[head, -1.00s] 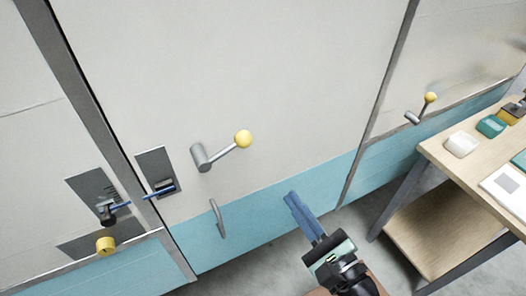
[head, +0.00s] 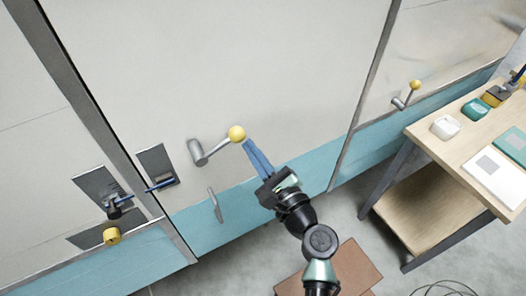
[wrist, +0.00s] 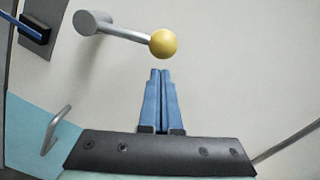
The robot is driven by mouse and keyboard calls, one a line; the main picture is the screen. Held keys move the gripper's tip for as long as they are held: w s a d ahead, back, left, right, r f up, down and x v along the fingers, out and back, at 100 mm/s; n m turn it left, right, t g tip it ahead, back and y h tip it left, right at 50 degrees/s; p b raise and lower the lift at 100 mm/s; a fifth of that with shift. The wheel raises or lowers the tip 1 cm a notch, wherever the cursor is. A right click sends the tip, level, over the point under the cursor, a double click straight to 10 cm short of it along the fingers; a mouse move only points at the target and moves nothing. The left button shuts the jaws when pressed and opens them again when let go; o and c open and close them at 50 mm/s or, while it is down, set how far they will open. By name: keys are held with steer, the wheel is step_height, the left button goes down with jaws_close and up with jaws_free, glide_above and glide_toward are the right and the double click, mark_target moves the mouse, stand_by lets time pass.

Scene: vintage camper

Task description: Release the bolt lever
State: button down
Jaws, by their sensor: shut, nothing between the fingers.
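A grey crank-like lever (head: 215,148) with a yellow ball knob (head: 237,133) is mounted on the large white and teal door (head: 270,70). In the wrist view the ball (wrist: 163,43) is just beyond my fingertips, and the lever arm (wrist: 125,32) runs left to a round grey hub (wrist: 90,22). My gripper (head: 246,143) is shut and empty, with its blue fingers pointing at the ball from below right. The fingertips (wrist: 160,72) look close to the ball; a small gap shows in the wrist view. A blue bar (head: 158,187) spans two dark plates at the door's left edge.
A grey pull handle (head: 215,205) is below the lever. A yellow knob (head: 112,235) sits at lower left. Another yellow-ball lever (head: 408,94) is on the right panel. A wooden table (head: 455,150) with small boxes stands at the right.

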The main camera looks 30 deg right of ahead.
steer(key=shift+a+r, duration=0.15)
steer(key=shift+r, duration=0.05)
steer(key=shift+r, duration=0.15)
stand_by(0.3)
steer(key=shift+r+n, duration=0.25)
steer(key=shift+n, duration=0.15)
